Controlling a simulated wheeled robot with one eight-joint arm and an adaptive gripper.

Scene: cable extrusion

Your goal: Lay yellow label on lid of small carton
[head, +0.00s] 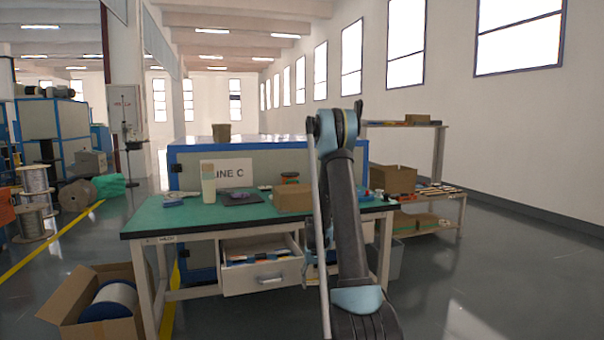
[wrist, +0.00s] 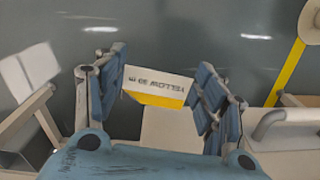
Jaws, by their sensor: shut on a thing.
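My gripper (wrist: 161,72) is shut on a white label with a yellow band (wrist: 160,87); its printed text appears upside down in the wrist view. The label is held clear of any surface, with the grey floor behind it. In the head view, my gripper is mostly hidden behind my arm, low in front of the bench by the open drawer. A closed-looking brown carton (head: 292,198) sits on the green bench top, just left of my arm. I cannot tell from here whether it is the small carton; its lid shows only at a shallow angle.
The open drawer (head: 262,280) juts from the bench (head: 150,222); its handle (wrist: 283,119) is close in the wrist view. A bottle (head: 208,184) and dark tray (head: 242,198) stand left of the carton. A larger carton (head: 394,180) is on the right shelf.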

